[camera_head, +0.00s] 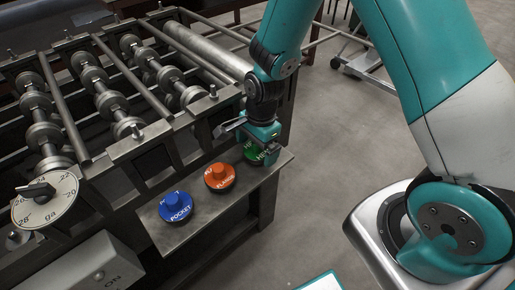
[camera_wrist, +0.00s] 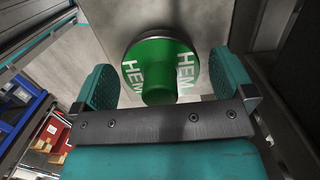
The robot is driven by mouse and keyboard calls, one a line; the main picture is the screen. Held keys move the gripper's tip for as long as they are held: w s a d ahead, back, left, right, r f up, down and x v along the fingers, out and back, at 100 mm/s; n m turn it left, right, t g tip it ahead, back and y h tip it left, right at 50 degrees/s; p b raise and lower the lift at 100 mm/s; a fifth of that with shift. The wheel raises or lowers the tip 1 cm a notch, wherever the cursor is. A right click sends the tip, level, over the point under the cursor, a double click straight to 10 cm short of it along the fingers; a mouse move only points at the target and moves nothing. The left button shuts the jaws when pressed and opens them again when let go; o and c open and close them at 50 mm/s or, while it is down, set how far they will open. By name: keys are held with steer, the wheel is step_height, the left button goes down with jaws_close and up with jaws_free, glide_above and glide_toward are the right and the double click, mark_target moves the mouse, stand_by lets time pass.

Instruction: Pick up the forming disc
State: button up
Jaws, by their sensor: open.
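Three knobbed forming discs sit on a grey metal shelf (camera_head: 200,235) at the front of the forming machine. The blue disc (camera_head: 174,208) reads POCKET. The orange disc (camera_head: 219,178) appears to read FLANGE. The green disc (camera_head: 251,153) reads HEM and is partly hidden by my gripper (camera_head: 262,135). In the wrist view, the green disc (camera_wrist: 161,55) faces the camera, with its knob between the two teal fingers of my gripper (camera_wrist: 160,88). The fingers are apart, one on each side of the disc.
The roller machine (camera_head: 110,95) with several shafts fills the left side. A gauge dial (camera_head: 45,200) and a grey box (camera_head: 88,264) are at its front. Open floor (camera_head: 330,130) lies right of the shelf. A wheeled cart (camera_head: 365,62) stands at the back.

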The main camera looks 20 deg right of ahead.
steer(key=c, duration=1.1)
